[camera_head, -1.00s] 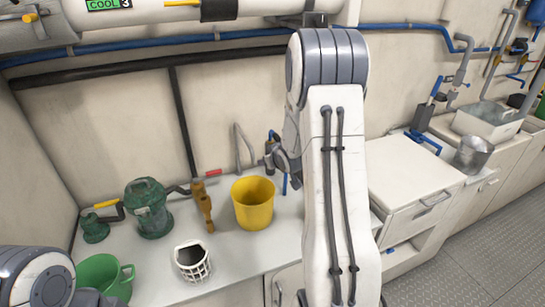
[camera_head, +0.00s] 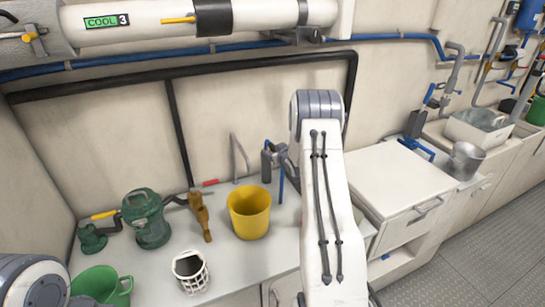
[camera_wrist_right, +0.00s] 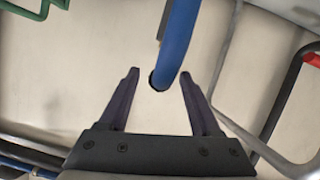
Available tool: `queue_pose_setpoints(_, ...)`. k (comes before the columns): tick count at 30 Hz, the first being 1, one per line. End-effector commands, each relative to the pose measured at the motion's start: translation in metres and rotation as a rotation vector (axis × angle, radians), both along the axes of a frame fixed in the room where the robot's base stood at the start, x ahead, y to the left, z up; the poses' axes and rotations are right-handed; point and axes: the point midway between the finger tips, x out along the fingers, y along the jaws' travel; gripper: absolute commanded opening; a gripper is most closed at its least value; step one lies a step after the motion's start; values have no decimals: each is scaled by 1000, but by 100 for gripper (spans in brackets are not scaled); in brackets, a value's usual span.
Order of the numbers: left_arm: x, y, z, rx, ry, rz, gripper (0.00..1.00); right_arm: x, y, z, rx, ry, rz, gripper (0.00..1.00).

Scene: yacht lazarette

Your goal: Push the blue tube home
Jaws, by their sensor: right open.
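The blue tube (camera_wrist_right: 178,38) comes down from the top edge of the right wrist view. Its lower end is at a dark round edge between my finger tips; I cannot tell whether this is the tube's own mouth or a hole behind it. My right gripper (camera_wrist_right: 159,74) is open, with one finger on each side of the tube's end and a gap to both. In the head view, my right gripper (camera_head: 269,160) is small and partly hidden by my arm, near the back wall. A thin blue length (camera_head: 282,186) shows beside it. My left gripper is out of view.
A yellow bucket (camera_head: 249,214) stands on the counter just below my right gripper. Green pumps (camera_head: 147,218), a brass fitting (camera_head: 201,217), a white basket (camera_head: 191,272) and a green mug (camera_head: 101,284) stand to the left. A bent grey pipe (camera_head: 239,155) stands close by.

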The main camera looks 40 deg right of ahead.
Motion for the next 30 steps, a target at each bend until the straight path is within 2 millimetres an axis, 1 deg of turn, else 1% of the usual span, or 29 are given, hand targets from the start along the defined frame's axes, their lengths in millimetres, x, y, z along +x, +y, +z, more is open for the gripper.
queue_pose_setpoints(1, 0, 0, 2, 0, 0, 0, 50, 5, -2, -2, 0, 1, 0, 64)
queue_pose_setpoints(4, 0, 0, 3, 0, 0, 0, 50, 11, -4, -5, 0, 1, -1, 64)
queue_pose_setpoints(11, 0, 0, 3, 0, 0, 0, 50, 13, -5, -7, 0, 1, -1, 64)
queue_pose_setpoints(12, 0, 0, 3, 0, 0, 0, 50, 13, -5, -7, 0, 1, -1, 61)
queue_pose_setpoints(14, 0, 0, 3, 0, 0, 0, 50, 13, -5, -7, 0, 1, -1, 38)
queue_pose_setpoints(15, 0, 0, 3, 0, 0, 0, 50, 13, -5, -6, 0, 1, -1, 22)
queue_pose_setpoints(17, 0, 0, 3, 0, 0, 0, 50, 13, -5, -6, 0, 1, -1, 0)
queue_pose_setpoints(26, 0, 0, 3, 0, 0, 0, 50, 13, -6, -5, -1, -1, -2, 0)
queue_pose_setpoints(30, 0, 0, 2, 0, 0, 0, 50, 13, -6, -1, -2, -2, -1, 0)
